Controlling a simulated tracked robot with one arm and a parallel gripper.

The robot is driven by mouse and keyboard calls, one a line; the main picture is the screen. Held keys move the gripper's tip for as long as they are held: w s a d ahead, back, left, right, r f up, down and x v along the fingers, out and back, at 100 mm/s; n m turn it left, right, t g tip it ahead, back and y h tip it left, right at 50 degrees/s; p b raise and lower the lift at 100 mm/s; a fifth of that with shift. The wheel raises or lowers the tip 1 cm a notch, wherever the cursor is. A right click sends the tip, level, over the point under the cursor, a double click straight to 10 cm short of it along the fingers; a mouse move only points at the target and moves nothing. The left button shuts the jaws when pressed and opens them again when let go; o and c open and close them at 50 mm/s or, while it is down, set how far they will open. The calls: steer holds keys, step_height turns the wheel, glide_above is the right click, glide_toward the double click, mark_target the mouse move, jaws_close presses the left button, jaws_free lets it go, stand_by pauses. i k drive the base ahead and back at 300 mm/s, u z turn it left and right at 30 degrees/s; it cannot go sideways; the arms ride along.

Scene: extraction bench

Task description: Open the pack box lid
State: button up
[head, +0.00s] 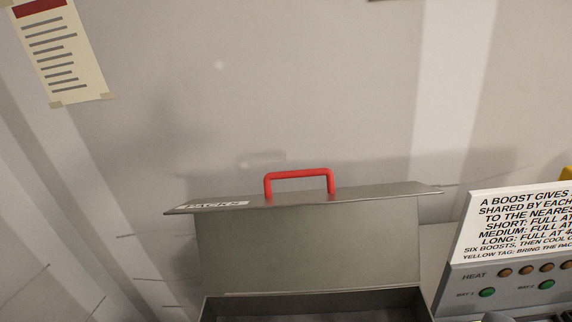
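The pack box (310,296) is a dark grey metal box at the bottom middle of the head view, cut off by the lower edge. Its lid (308,245) stands raised, roughly upright at the back of the box, with the opening showing below it. A red handle (299,174) sticks up from the lid's top edge. A white label reading "PACKS" (212,206) lies on the left part of that edge. Only a strip of the box's inside shows, and its contents are hidden. My gripper is not in view.
To the right stands a panel with a white printed sign (520,222), amber lamps and green buttons (487,292). A paper notice (60,50) is taped on the wall. The space above the lid is clear.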

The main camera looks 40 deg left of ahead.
mark_target(331, 237)
steer(key=i, duration=1)
